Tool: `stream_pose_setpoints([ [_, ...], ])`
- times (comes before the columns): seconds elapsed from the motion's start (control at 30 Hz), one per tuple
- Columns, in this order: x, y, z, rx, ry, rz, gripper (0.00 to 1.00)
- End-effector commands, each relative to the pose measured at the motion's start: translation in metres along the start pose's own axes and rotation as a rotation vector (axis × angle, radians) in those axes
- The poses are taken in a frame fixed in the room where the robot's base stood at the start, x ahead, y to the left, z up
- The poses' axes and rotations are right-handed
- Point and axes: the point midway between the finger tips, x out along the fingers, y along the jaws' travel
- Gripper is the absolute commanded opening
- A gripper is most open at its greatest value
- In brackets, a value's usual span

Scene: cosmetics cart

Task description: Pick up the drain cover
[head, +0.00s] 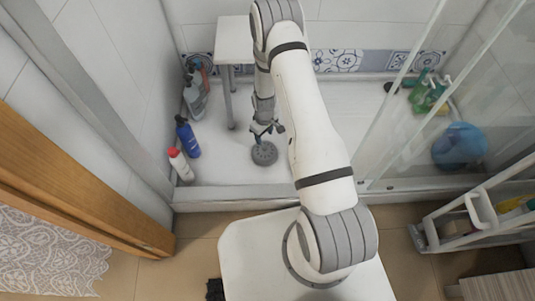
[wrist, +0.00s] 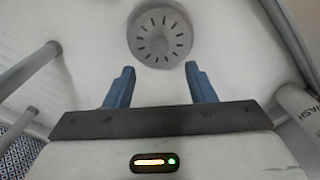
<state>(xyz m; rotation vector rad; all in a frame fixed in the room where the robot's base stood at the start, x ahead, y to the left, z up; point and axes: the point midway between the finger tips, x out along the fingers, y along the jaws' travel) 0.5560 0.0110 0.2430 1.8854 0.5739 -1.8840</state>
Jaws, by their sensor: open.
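The drain cover (head: 264,153) is a round grey disc with slots, lying on the white shower floor in the head view. In the wrist view the drain cover (wrist: 160,34) is at the top middle, its slots facing the camera. My gripper (head: 266,128) is just above and behind it in the head view. In the wrist view my gripper (wrist: 158,72) has its two blue fingers apart with nothing between them, and the cover lies beyond the fingertips. The gap in height between fingers and cover is hard to tell.
A white stool (head: 235,42) stands behind the gripper. A blue bottle (head: 187,138), a white bottle with a red cap (head: 180,165) and other bottles line the left wall. A raised sill (head: 235,196) and a glass door (head: 415,95) bound the shower. Floor right of the cover is clear.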

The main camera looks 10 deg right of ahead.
Motion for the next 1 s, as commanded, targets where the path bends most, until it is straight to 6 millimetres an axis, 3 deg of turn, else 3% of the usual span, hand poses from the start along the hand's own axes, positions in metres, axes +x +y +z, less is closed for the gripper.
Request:
stream_pose_setpoints([
  [0.6, 0.076, -0.001, 0.004, 0.001, -0.001, -0.001, 0.50],
  [0.87, 0.076, -0.001, 0.004, 0.001, 0.000, -0.001, 0.49],
  [1.0, 0.076, -0.001, 0.004, 0.002, -0.001, -0.001, 0.38],
])
